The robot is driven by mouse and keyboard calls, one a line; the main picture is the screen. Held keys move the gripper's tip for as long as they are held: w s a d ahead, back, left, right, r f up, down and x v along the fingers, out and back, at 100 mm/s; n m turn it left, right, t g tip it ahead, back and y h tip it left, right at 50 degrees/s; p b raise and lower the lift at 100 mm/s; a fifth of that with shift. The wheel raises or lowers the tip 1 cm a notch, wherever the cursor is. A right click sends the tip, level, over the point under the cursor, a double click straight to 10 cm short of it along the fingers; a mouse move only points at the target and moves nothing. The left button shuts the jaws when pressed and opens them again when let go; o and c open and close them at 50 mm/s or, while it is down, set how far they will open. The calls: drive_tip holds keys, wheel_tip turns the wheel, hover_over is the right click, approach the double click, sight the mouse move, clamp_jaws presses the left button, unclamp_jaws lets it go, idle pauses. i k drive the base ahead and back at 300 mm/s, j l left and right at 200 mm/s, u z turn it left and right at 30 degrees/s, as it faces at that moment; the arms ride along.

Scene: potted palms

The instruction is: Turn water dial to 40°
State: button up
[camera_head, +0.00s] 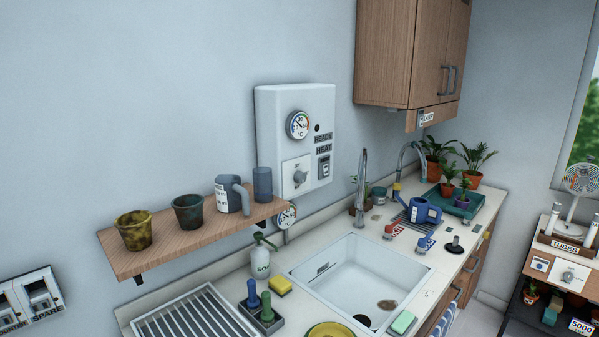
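A white wall-mounted heater box (264,150) hangs above the counter, left of the wooden cabinet. Its upper face has a round °C gauge (298,125) with a coloured scale; the exact reading is too small to tell. Below the gauge is a grey knob (300,177) on a white square plate. To the right are a dark READY light (317,128) and a HEAT switch (324,168). A second round gauge (287,216) sits under the box, partly hidden by the shelf. My gripper is not in view.
A wooden shelf (165,251) with pots, a grey jug (228,195) and a blue cup (262,184) juts out left of the heater. Below are a soap bottle (260,262), a sink (350,280), a tall tap (361,185) and a blue watering can (424,212).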

sight(300, 177)
drive_tip(key=i+l+u, duration=0.3)
drive_tip(key=i+l, duration=0.2)
drive_tip(key=i+l+u, duration=0.35)
drive_tip(key=i+l, duration=0.15)
drive_tip(key=l, duration=0.15)
drive_tip(key=i+l+u, duration=0.15)
drive_tip(key=l, duration=0.25)
drive_tip(key=i+l+u, duration=0.35)
drive_tip(key=l, duration=0.45)
